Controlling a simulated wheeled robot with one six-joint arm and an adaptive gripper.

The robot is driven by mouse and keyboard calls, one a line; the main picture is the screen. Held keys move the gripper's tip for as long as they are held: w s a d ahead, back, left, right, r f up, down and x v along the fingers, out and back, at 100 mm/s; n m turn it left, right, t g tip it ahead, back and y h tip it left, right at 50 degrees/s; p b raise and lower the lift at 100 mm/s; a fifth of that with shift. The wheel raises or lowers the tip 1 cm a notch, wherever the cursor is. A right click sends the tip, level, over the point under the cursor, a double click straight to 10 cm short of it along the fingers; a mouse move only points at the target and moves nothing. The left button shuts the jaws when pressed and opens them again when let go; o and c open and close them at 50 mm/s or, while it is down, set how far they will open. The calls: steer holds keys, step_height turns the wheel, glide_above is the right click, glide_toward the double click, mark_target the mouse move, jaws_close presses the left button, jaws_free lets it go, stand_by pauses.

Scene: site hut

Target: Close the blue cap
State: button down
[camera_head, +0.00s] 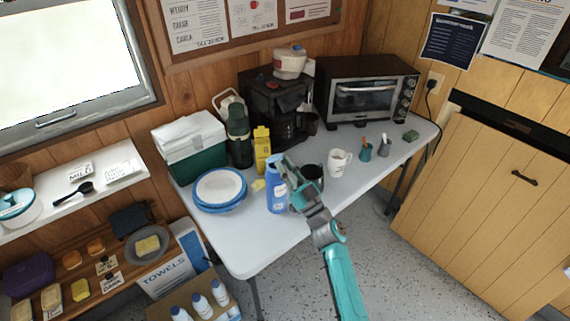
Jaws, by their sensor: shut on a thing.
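A blue bottle (276,199) with a pale label stands upright on the white table, right of a stack of plates. Its blue cap (273,162) is at the top, partly covered by my gripper. My gripper (282,168) reaches in from the lower right and is shut at the top of the bottle, on the blue cap as far as I can see. The fingertips are small and partly hidden, so the exact grip and how the cap sits on the bottle cannot be told.
Blue-rimmed plates (220,188) lie left of the bottle. The table's front (250,255) is clear.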

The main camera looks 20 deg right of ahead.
steer(key=shift+f+t+y, duration=0.3)
steer(key=shift+f+t, duration=0.35)
steer(key=shift+t, duration=0.35)
steer(key=shift+s+f, duration=0.1)
steer(key=shift+f, duration=0.1)
steer(key=c, duration=1.1)
jaws_free()
steer(key=v, duration=0.7)
steer(key=shift+f, duration=0.35)
steer(key=shift+s+d, duration=0.1)
steer(key=shift+s, duration=0.1)
